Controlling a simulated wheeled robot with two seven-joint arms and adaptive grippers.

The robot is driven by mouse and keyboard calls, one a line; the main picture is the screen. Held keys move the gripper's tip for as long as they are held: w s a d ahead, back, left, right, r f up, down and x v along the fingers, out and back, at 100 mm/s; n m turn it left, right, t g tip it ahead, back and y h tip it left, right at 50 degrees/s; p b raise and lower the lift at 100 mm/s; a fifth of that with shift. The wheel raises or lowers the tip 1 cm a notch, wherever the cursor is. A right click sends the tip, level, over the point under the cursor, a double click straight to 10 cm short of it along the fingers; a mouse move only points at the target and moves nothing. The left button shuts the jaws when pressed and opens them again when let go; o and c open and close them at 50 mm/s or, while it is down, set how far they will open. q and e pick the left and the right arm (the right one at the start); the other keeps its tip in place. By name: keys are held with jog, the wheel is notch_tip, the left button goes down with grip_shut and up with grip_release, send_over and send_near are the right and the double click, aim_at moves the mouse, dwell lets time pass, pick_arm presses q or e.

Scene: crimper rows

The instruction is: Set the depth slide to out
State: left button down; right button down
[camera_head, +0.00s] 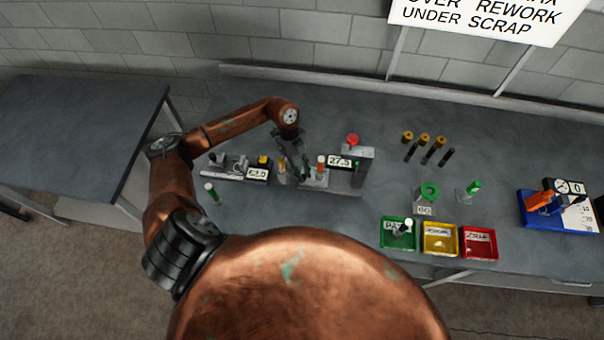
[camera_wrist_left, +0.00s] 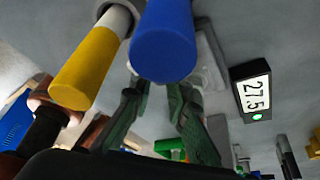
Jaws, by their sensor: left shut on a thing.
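In the head view my left gripper (camera_head: 294,172) reaches down over the bench fixture beside a small display reading 27.5 (camera_head: 340,161). In the left wrist view its green fingers (camera_wrist_left: 160,95) are on either side of a blue handle (camera_wrist_left: 165,45), closed on it. A yellow handle (camera_wrist_left: 85,68) with a white collar stands just left of the blue one; it also shows in the head view (camera_head: 283,172). The 27.5 display (camera_wrist_left: 252,93) is to the right. No label marks the depth slide, and the gripper hides the blue handle in the head view. My right gripper is out of view.
Green (camera_head: 384,246), yellow (camera_head: 426,251) and red (camera_head: 466,256) trays line the front edge. The bench behind the fixture is clear.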

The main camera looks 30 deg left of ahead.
pick_arm(q)
jog(key=shift+s+a+f, duration=0.1)
jog(key=shift+a, duration=0.1)
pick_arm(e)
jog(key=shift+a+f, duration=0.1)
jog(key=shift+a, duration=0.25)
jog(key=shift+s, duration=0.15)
pick_arm(q)
jog(key=c, duration=1.9)
grip_release()
jog(key=shift+s+a, duration=0.1)
jog(key=shift+a, duration=0.05)
jog(key=v, duration=1.2)
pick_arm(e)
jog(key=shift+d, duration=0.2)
